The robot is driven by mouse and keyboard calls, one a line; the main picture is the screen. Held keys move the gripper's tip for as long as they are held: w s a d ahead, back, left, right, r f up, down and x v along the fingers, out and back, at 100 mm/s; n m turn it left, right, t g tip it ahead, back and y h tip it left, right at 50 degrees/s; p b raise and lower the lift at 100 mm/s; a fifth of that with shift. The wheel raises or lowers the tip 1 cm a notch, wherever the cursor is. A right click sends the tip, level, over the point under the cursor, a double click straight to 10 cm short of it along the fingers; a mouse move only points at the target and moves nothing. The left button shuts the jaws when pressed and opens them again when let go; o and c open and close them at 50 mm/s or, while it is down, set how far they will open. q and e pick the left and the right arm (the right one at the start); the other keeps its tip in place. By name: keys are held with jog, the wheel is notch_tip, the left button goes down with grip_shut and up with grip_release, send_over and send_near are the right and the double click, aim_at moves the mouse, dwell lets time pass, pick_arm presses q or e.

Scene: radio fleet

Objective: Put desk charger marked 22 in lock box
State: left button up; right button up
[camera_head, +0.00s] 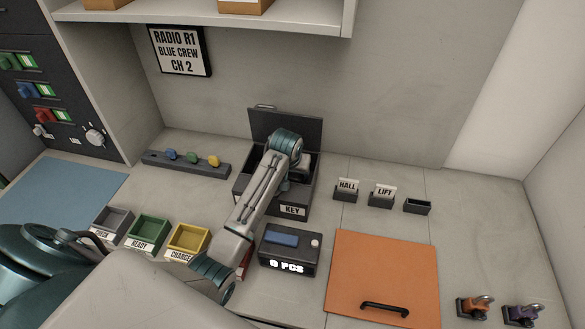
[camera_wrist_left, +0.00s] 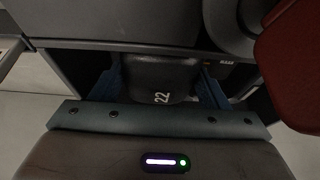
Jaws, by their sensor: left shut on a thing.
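The dark lock box (camera_head: 305,199) stands at the back of the counter with its lid (camera_head: 305,128) raised and a KEY label on its front. My left arm reaches over it, and my left gripper (camera_head: 301,167) is at the box opening, its fingertips mostly hidden in the head view. In the left wrist view the gripper (camera_wrist_left: 160,88) is shut on the dark desk charger (camera_wrist_left: 158,72) marked 22, between blue-grey fingers. I cannot tell whether the charger touches the box floor. My right gripper is not in view.
Gray, green and yellow trays (camera_head: 188,238) stand left of my arm. A 0 PCS counter unit (camera_head: 290,247) sits in front of the box. An orange panel with a handle (camera_head: 385,270) lies right. HALL and LIFT holders (camera_head: 382,196) stand behind it. A dark rack (camera_head: 187,163) is at back left.

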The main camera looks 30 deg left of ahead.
pick_arm(q)
jog(key=shift+f, duration=0.15)
jog(key=o, duration=1.3)
jog(key=shift+s+r+b, duration=0.15)
jog(key=shift+r+b, duration=0.2)
jog(key=shift+r, duration=0.1)
jog(key=shift+b+v, duration=1.95)
jog(key=shift+v, duration=3.75)
jog(key=shift+f, duration=0.1)
